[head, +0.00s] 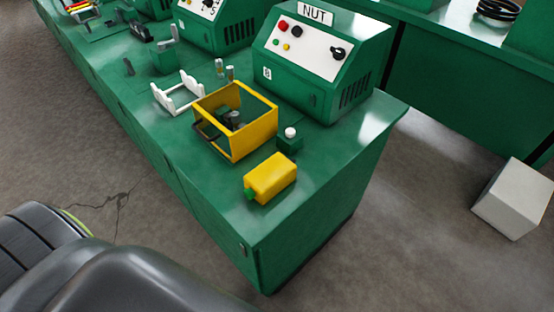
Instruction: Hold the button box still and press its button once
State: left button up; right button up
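A yellow box (272,176) lies on the green bench top near its right front corner. A small green button-like piece (250,194) sticks out of its lower left end. Behind it stands a small dark green block (290,145) with a white round cap (290,132) on top. I cannot tell for sure which of these two is the button box. They stand apart from each other. Neither gripper is in view, and nothing touches either box.
A yellow open frame (236,145) with dark parts inside stands just left of the green block. A green machine marked NUT (330,60) stands behind. A white bracket (178,97) is farther left. The bench (215,205) is clear around the yellow box. A white box (510,205) sits on the floor.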

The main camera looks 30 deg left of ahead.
aim_at(249, 193)
jog(key=u, duration=1.1)
jog(key=i+l+u, duration=0.1)
jog(key=l+u, duration=0.3)
jog(key=l, duration=0.25)
jog(key=l+u, duration=0.4)
jog(key=l, duration=0.2)
jog(key=l+u, duration=0.45)
jog(key=l, duration=0.2)
jog(key=k, duration=0.05)
